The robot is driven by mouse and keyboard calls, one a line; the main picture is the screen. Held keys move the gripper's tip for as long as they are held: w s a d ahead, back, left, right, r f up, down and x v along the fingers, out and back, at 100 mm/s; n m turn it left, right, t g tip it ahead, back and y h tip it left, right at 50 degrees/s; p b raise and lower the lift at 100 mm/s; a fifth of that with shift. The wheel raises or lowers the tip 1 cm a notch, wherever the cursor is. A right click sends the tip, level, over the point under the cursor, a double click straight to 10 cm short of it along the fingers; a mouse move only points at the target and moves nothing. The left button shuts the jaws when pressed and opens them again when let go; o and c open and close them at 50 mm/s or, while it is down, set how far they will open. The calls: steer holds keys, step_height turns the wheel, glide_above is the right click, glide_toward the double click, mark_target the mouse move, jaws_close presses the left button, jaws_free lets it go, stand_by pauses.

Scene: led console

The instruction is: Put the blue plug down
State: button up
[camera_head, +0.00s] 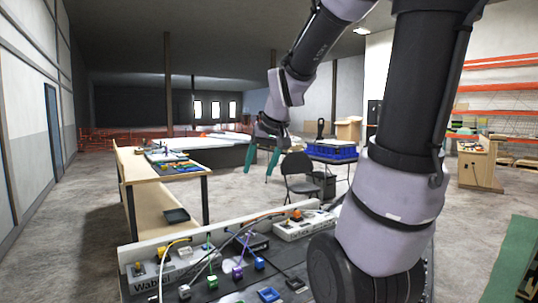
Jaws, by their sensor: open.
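The blue plug (259,263) stands on the dark console top (225,292) at the bottom of the view, to the right of a purple plug. A cable seems to run to it. My gripper (262,163) hangs well above and behind the console in the picture, with its two teal fingers apart and nothing between them. It is clear of the blue plug. A blue square piece (268,295) lies nearer the front edge of the view.
Purple (237,273), green (212,282) and white (184,291) plugs stand in a row with loose cables. Labelled socket boxes (150,274) line the console's back. A wooden bench (160,203), a chair (298,180) and a blue crate (331,150) stand beyond.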

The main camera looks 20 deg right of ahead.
steer(key=s+a+r+m+y, duration=0.1)
steer(key=s+r, duration=0.4)
steer(key=s, duration=0.6)
steer(key=shift+s+a+m+t, duration=0.4)
steer(key=shift+a+m, duration=0.2)
steer(key=shift+a, duration=0.1)
